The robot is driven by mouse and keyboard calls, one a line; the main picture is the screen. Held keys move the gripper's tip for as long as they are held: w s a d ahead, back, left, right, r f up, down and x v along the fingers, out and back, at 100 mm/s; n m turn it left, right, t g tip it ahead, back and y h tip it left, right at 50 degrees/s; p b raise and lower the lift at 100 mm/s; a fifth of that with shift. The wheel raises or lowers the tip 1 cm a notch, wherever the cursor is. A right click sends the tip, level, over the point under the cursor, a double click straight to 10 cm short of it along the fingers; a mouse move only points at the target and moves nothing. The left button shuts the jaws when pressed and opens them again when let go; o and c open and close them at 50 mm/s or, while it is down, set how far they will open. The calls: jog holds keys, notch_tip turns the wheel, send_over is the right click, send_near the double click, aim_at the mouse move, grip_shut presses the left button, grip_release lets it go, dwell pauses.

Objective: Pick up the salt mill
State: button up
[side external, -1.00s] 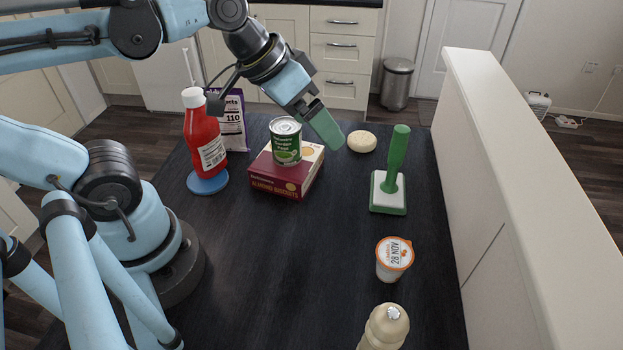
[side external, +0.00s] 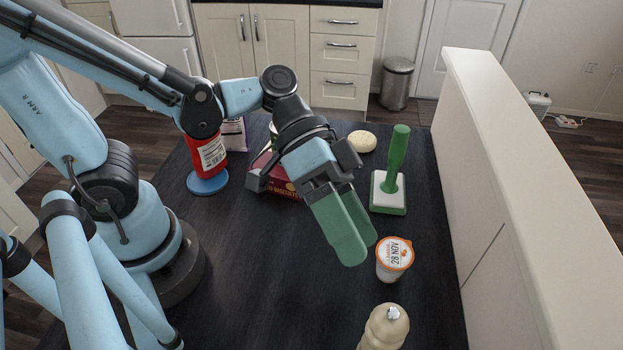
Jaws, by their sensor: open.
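The salt mill (side external: 384,328) is the cream, rounded-top mill with a small pale knob, standing at the bottom edge of the view; its lower part is cut off by the frame. My gripper (side external: 355,252) has green fingers and hangs over the middle of the dark table, behind and a little left of the mill. It is open, with nothing visible between the fingers, and it is clearly apart from the mill.
A yogurt cup (side external: 394,260) stands between the gripper and mill, to the right. A green-handled tool (side external: 394,170) stands behind it. A red bottle (side external: 209,158) on a blue coaster (side external: 207,184), a biscuit box (side external: 277,184) and a round pale item (side external: 362,141) are farther back.

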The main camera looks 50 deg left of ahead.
aim_at(391, 304)
jog(key=shift+x, duration=3.5)
jog(key=x, duration=0.3)
jog(key=shift+s+f, duration=0.25)
jog(key=shift+s, duration=0.1)
jog(key=shift+x, duration=0.9)
jog(key=c, duration=1.6)
